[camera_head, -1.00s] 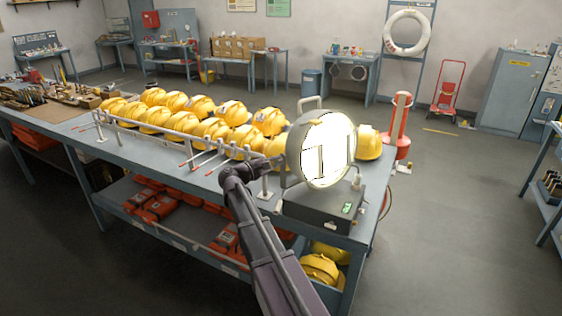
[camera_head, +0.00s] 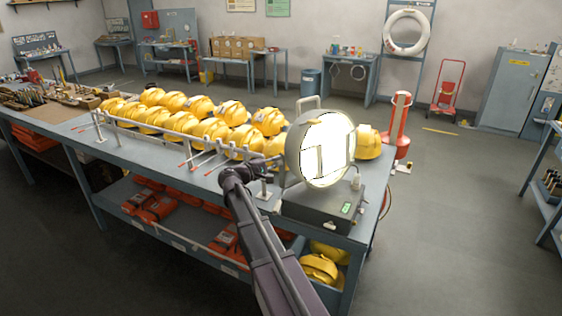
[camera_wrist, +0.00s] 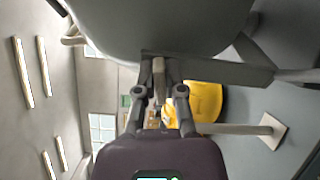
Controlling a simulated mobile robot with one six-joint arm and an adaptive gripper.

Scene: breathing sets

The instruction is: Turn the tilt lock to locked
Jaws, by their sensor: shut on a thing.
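A round grey searchlight (camera_head: 297,153) with a bright lit face stands on a dark grey base box (camera_head: 318,210) at the table's right end. My gripper (camera_head: 270,175) is at the left side of the lamp, with its fingertips hard to make out there. In the wrist view, my gripper (camera_wrist: 158,84) is shut on a small pale lever (camera_wrist: 158,68), which I take as the tilt lock. The lever sits beside a grey bracket bar (camera_wrist: 215,68), under the grey lamp housing (camera_wrist: 165,25). No lock marking is readable.
Rows of yellow helmets (camera_head: 185,118) fill the table behind a low rail (camera_head: 165,143), left of the lamp. Another yellow helmet (camera_head: 367,145) stands right behind the lamp. A red-orange cylinder (camera_head: 399,125) stands beyond the table.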

